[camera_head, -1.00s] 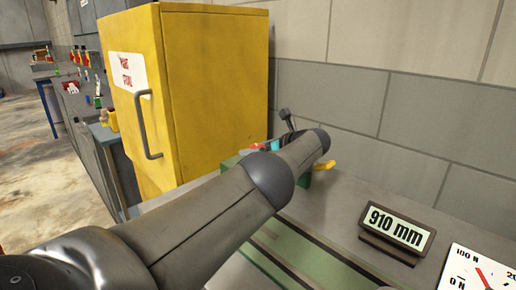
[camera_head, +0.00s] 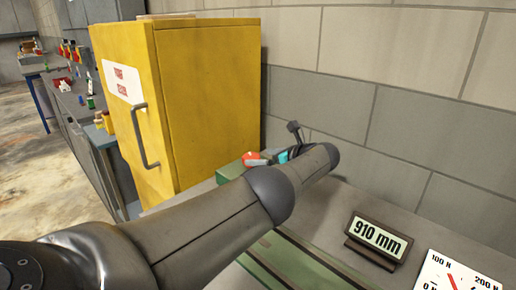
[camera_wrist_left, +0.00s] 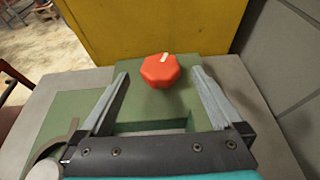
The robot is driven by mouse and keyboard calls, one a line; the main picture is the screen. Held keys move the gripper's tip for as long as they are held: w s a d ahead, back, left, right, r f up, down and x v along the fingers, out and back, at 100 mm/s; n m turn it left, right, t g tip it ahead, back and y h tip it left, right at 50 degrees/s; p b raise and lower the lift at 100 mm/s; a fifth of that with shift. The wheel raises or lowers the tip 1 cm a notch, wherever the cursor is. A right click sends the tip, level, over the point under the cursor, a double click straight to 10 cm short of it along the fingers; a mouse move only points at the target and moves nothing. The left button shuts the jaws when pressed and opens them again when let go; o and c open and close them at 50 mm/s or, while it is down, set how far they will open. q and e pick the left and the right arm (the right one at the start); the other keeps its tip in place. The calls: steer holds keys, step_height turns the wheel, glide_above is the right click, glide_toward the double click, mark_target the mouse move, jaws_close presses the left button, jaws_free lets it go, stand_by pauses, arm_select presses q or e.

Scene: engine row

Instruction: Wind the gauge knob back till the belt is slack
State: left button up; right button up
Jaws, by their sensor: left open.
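The red knob (camera_wrist_left: 160,70), with a pale mark on its top, sits on a green block (camera_wrist_left: 155,100) in the left wrist view. It also shows small and partly hidden in the head view (camera_head: 251,158). My left gripper (camera_wrist_left: 160,76) is open, its two fingers on either side of the knob's near side; I cannot tell whether they touch it. In the head view my own arm hides most of that gripper. The white dial (camera_head: 455,274) is cut off at lower right, its red needle between 0 N and 100 N. I cannot make out the belt. My right gripper is not in view.
A display (camera_head: 378,238) reading 910 mm stands on the grey bench (camera_head: 345,205). A green rail (camera_head: 285,260) runs along the bench. A tall yellow cabinet (camera_head: 210,100) stands behind the knob. A block wall (camera_head: 420,125) closes the right side.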

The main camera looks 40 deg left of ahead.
arm_select(q)
steer(key=w+p+v, duration=0.1)
steer(key=p+v, duration=0.4)
steer(key=v, duration=0.4)
steer(key=shift+s+d+r, duration=0.2)
steer(key=shift+s, duration=0.3)
